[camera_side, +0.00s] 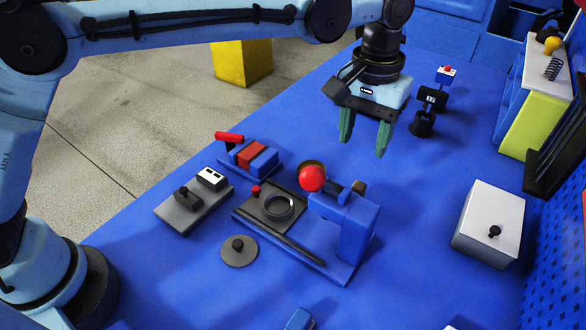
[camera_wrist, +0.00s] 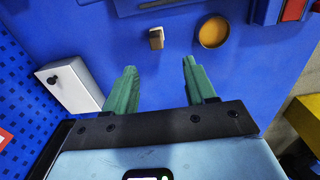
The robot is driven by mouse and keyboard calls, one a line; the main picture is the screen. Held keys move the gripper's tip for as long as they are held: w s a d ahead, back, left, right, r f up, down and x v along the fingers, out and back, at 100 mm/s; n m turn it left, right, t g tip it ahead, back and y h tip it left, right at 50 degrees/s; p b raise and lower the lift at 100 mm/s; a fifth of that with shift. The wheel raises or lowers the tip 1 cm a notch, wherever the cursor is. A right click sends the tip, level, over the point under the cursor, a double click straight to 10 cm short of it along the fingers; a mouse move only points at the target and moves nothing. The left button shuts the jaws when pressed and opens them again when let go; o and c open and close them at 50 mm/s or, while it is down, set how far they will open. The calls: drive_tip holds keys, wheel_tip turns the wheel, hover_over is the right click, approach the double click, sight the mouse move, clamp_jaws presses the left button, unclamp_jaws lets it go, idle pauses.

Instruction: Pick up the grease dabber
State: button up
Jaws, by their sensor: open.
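A small block-like piece with a tan face and a pale edge, which I take for the grease dabber (camera_wrist: 156,38), stands on the blue bench in the wrist view. My gripper (camera_side: 364,148) is open and empty above the bench, behind the dabber. In the wrist view its green fingers (camera_wrist: 160,66) point towards the dabber.
The blue press (camera_side: 350,225) with its red ball knob (camera_side: 312,179) stands in front. A red-handled clamp (camera_side: 250,157) is at left. A white box (camera_side: 488,225) is at right, a black stand (camera_side: 424,122) behind. Bare bench lies between gripper and white box.

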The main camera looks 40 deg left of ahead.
sight(359, 184)
drive_tip(key=f, duration=0.7)
drive_tip(key=shift+d+f, duration=0.15)
drive_tip(key=shift+d, duration=0.25)
drive_tip(key=shift+w+f, duration=0.15)
drive_tip(key=shift+f, duration=1.2)
drive_tip(key=shift+w+f, duration=0.1)
drive_tip(key=shift+f, duration=1.25)
clamp_jaws()
